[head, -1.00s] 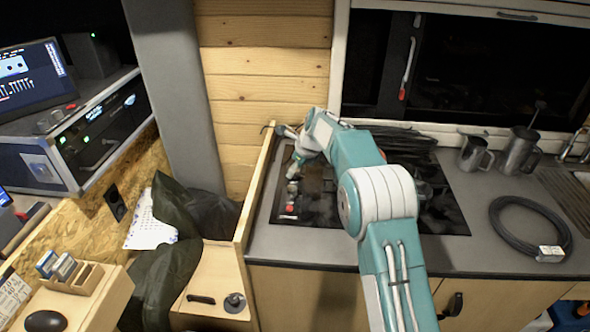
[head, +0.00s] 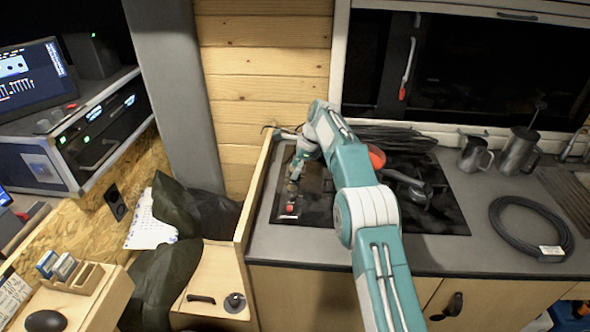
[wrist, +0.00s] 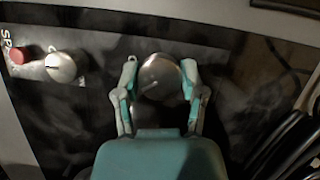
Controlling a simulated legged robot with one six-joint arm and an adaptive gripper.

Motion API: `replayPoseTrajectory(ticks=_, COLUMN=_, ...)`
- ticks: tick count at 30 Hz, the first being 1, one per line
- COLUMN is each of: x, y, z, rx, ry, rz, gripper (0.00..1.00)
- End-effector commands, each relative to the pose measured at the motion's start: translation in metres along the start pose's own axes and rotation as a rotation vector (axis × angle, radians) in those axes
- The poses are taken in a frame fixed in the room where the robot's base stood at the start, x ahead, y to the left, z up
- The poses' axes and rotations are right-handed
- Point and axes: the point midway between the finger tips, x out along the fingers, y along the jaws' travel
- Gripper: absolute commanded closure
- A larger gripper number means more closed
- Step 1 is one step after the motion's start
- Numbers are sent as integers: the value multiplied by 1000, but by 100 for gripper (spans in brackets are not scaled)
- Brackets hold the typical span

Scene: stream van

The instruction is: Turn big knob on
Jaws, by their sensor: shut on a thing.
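The line on the knob is tilted. A smaller silver knob (wrist: 61,67) and a red button (wrist: 17,56) sit to the left on the same panel. In the head view my gripper (head: 293,180) is low at the panel's left part, and the big knob is hard to make out there.
A wooden divider (head: 254,195) stands close to the left of the panel. Dark cables (head: 395,138) lie behind it. Metal jugs (head: 518,151) and a coiled cable (head: 530,228) are on the counter to the right. An orange-red round thing (head: 376,156) shows beside my arm.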

Motion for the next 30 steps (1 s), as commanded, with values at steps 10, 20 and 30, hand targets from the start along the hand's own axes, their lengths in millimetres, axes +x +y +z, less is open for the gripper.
replayPoseTrajectory(ticks=10, x=2, y=-2, z=-2, rx=-77, ry=2, rz=28, gripper=95)
replayPoseTrajectory(ticks=20, x=3, y=-2, z=-2, rx=-125, ry=3, rz=48, gripper=95)
replayPoseTrajectory(ticks=30, x=2, y=-1, z=-2, rx=-145, ry=3, rz=56, gripper=95)
